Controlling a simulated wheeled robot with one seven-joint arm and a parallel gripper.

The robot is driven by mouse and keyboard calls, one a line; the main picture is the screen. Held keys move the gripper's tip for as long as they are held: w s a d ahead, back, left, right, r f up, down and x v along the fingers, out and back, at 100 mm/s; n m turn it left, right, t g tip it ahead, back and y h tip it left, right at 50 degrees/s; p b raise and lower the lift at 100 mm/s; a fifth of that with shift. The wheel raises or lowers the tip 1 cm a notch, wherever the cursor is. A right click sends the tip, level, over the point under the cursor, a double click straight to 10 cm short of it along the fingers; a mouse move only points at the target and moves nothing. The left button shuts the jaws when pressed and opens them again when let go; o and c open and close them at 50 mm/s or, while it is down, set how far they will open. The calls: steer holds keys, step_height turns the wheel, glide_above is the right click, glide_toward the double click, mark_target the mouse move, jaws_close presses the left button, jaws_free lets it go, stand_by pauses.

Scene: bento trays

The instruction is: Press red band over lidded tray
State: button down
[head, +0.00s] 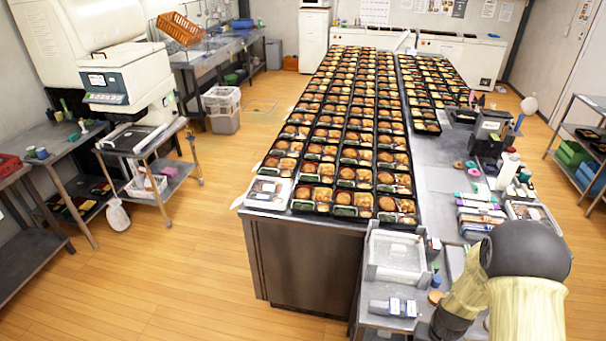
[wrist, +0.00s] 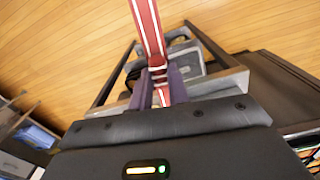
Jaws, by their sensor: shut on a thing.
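The red band (wrist: 150,28) has white stripes and runs from the top of the wrist view down between my fingers. My gripper (wrist: 160,82) is shut on it, with a dark purple finger on each side. My gripper is not clearly seen in the head view; only my arm shows at the lower right. A tray with a pale, clear-looking lid (head: 269,192) sits at the near left corner of the long table in the head view. The band is apart from this tray, which I cannot make out in the wrist view.
Rows of open, filled bento trays (head: 347,183) cover the long steel table (head: 305,250). A pale bin (head: 397,256) stands on a lower stand at its near right. Bottles and small boxes crowd the right counter (head: 445,180).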

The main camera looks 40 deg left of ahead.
steer(key=d+f+m+b, duration=0.4)
steer(key=d+f+b, duration=0.1)
steer(key=d+f, duration=1.4)
step_height(320, 180, down, 2)
steer(key=shift+s+d+f+m+b, duration=0.15)
steer(key=shift+f+m+b, duration=0.05)
steer(key=shift+m+b, duration=0.2)
